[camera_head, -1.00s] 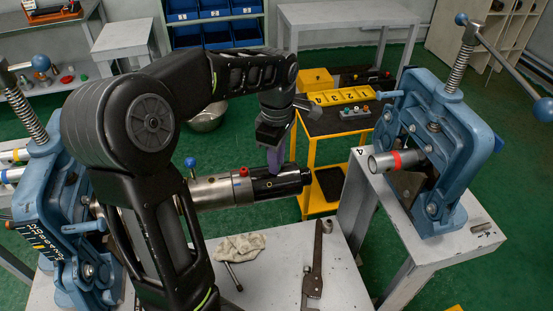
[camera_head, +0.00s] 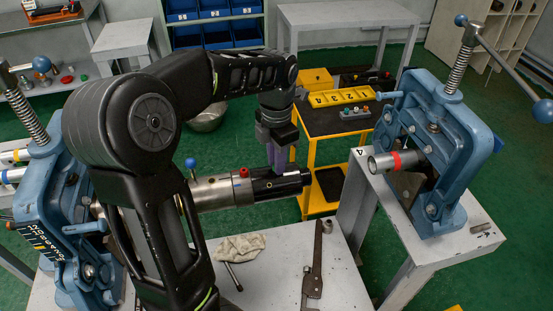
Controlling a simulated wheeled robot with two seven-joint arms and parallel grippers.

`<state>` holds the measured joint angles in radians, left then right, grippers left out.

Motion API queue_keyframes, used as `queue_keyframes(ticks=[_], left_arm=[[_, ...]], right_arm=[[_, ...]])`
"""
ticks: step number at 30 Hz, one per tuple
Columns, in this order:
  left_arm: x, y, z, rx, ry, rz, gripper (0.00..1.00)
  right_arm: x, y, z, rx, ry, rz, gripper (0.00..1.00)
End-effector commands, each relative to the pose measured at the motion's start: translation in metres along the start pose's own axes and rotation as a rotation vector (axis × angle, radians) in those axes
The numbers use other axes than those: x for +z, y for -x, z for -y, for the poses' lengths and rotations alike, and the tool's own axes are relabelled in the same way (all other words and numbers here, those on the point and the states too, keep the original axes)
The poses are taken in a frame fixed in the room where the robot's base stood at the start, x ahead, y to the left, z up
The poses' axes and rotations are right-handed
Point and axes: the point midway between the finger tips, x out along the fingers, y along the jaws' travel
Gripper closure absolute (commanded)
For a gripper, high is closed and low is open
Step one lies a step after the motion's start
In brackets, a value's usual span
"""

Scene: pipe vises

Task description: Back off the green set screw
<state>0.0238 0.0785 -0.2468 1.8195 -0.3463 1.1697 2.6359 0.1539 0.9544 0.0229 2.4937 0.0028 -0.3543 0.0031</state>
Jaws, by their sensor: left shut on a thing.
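A steel pipe (camera_head: 218,192) with a black end piece (camera_head: 275,184) juts right from the blue vise at left. A red set screw (camera_head: 243,172) sits on its top, and a blue-headed one (camera_head: 190,163) stands further left. No green screw head shows. My left gripper (camera_head: 280,160) points down with its purple fingers at the far side of the black end piece. It is shut, with the green set screw hidden between or behind its fingertips. My right gripper is not in view.
A rag (camera_head: 240,247) and a wrench (camera_head: 315,265) lie on the near bench. A second blue vise (camera_head: 440,150) at right holds a red-banded pipe (camera_head: 392,161). A yellow cart (camera_head: 309,170) with a numbered yellow tray (camera_head: 343,96) stands behind.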

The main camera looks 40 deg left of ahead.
Motion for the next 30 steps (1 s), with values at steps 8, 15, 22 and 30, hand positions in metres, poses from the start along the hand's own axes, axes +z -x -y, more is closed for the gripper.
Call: queue_keyframes(ticks=[8, 15, 22, 30], left_arm=[[-0.001, -0.001, 0.003, -0.006, 0.232, -0.012, 1.00], [-0.002, -0.002, 0.004, -0.005, 0.362, -0.012, 1.00], [-0.002, -0.003, 0.003, -0.005, 0.412, -0.012, 1.00], [-0.003, -0.004, 0.003, -0.006, 0.417, -0.012, 1.00]], right_arm=[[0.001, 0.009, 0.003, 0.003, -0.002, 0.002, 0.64], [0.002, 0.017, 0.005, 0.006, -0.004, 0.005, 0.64], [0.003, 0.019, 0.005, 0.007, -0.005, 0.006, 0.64], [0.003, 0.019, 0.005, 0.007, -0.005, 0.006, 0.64]])
